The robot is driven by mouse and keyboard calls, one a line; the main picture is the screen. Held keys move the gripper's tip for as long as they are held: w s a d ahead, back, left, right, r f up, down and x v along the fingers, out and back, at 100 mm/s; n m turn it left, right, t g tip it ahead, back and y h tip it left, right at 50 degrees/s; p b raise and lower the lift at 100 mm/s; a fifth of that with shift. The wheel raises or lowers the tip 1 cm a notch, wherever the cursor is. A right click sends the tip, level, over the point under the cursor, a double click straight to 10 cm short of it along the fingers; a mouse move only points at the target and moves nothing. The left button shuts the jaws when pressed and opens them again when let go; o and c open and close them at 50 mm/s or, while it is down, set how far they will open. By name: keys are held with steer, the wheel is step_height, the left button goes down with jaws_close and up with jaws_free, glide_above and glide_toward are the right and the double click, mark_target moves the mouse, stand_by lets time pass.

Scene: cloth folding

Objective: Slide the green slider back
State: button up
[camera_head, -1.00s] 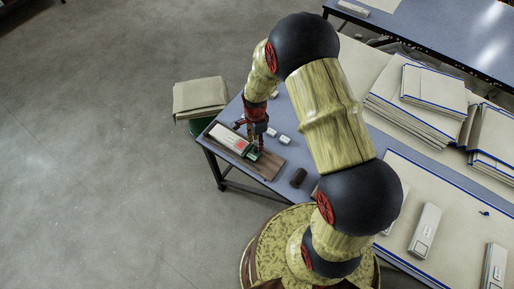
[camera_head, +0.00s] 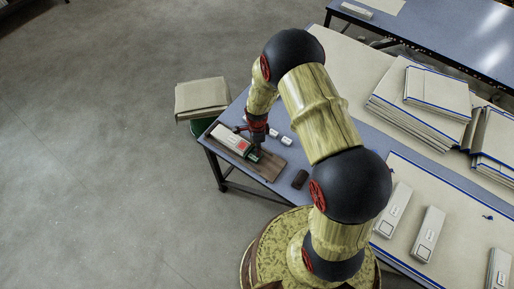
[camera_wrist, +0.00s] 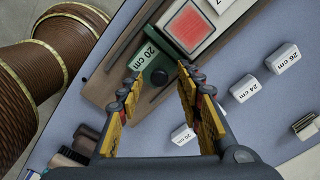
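The green slider (camera_wrist: 150,58), labelled "20 cm" and bearing a dark round knob (camera_wrist: 160,77), sits on a brown wooden board (camera_wrist: 104,83). It also shows small in the head view (camera_head: 253,156). A pale block with a red square (camera_wrist: 190,24) lies beside it on the board. My gripper (camera_wrist: 160,80) is open, with the knob showing between its yellow and grey fingertips. I cannot tell whether a finger touches the slider. In the head view my gripper (camera_head: 256,142) is over the board's right part, its fingers partly hidden.
Small white blocks marked "24 cm" (camera_wrist: 244,88) and "26 cm" (camera_wrist: 283,58) stand on the blue-grey table (camera_wrist: 262,120). A dark cylinder (camera_head: 300,179) lies right of the board. Stacked sheets (camera_head: 418,105) lie farther right; a stool with folded cloth (camera_head: 201,97) stands left.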

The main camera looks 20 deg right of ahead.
steer(key=shift+c, duration=1.4)
jaws_close()
